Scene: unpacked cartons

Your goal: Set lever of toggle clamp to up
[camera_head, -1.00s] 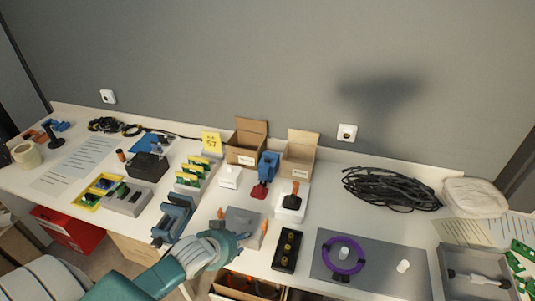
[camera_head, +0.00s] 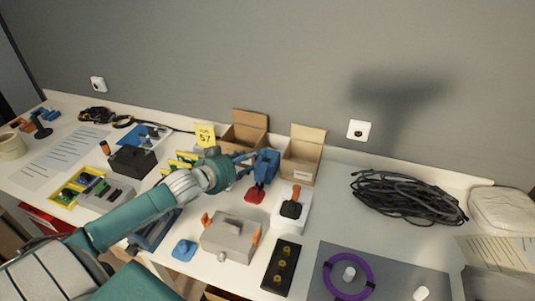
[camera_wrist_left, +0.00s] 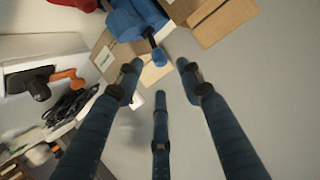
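A blue device on a red base (camera_head: 265,165) stands in front of the cardboard boxes. I cannot tell for certain which is the toggle clamp. My left gripper (camera_head: 245,156) is beside the blue device, on its left. In the wrist view its three fingers (camera_wrist_left: 160,75) are spread, with nothing between them. My right gripper is not in view.
Two open cartons (camera_head: 243,134) (camera_head: 301,155) stand behind the blue device. A black cable coil (camera_head: 405,198) lies to the right.

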